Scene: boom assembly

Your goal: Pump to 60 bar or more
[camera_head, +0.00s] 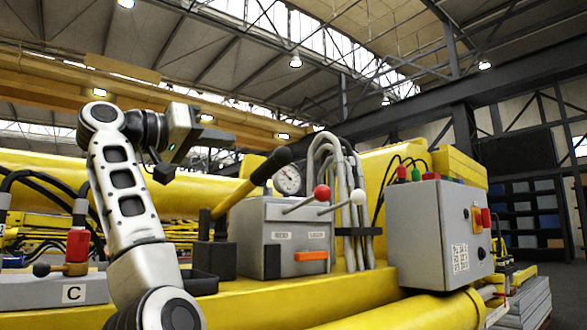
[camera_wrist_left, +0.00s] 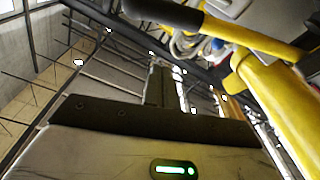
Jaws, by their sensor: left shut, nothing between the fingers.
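The pump lever has a black grip (camera_head: 271,166) and a yellow shaft (camera_head: 234,198). It rises tilted to the right from a dark pump block (camera_head: 214,258). Its grip also shows at the top of the left wrist view (camera_wrist_left: 165,12). A round white pressure gauge (camera_head: 288,180) stands behind the grip, on the grey valve box (camera_head: 255,222); its reading is too small to tell. My left gripper (camera_head: 207,137) is shut and empty, above and left of the lever grip, apart from it. My right gripper is not in view.
Levers with a red knob (camera_head: 321,192) and a white knob (camera_head: 357,197) stick out of the valve box. Grey hoses (camera_head: 338,165) rise behind it. A grey control box (camera_head: 425,235) stands right. A red-handled valve (camera_head: 77,246) marked C is left. Open air surrounds my gripper.

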